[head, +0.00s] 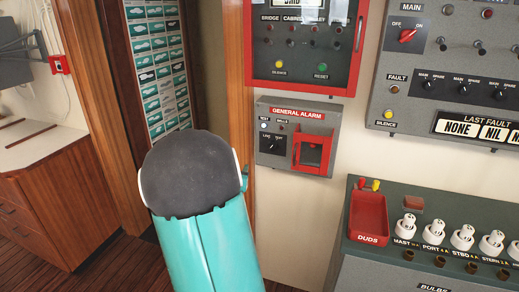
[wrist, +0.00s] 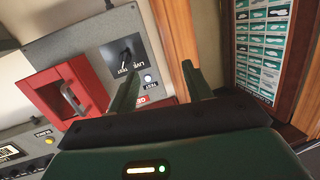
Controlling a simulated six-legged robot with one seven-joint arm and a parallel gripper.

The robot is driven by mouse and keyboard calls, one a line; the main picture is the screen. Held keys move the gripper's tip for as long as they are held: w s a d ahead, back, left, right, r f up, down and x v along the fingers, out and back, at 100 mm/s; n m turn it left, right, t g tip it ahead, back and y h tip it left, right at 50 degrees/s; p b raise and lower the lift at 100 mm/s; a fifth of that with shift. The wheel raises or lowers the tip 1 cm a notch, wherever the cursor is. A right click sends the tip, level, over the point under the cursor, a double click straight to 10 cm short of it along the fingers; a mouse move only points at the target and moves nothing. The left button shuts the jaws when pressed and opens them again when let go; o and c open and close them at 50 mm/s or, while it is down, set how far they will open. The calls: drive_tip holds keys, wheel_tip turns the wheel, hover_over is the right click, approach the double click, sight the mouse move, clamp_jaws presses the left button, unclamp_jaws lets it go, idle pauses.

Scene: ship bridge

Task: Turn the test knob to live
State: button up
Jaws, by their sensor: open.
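The test knob (head: 270,145) is a small dark knob on a black plate, at the lower left of the grey GENERAL ALARM panel (head: 321,116) in the head view. It also shows in the wrist view (wrist: 125,56), where the panel appears turned over, with small lettering beside the knob. I cannot tell surely which mark its pointer faces. My gripper (wrist: 161,69) is open and empty in the wrist view. Its two green fingers are apart, with the knob to the left of both and not between them. In the head view my arm hides the gripper.
A red-framed guarded handle (head: 311,152) sits just right of the knob. A red alarm cabinet (head: 305,88) is above. A bulb box with a red DUDS tray (head: 368,218) stands below right. A wooden post (head: 238,65) and a silhouette chart (head: 156,60) are left.

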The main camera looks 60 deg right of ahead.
sight(270, 149)
drive_tip(key=s+d+m+g+h, duration=0.1)
drive_tip(key=s+d+g+h, duration=0.2)
drive_tip(key=s+d, duration=0.25)
drive_tip(key=d, duration=0.4)
drive_tip(key=w+d, duration=0.1)
drive_tip(key=d, duration=0.3)
drive_tip(key=w+d, duration=0.1)
drive_tip(key=d, duration=0.4)
drive_tip(key=shift+f, duration=0.4)
drive_tip(key=c, duration=1)
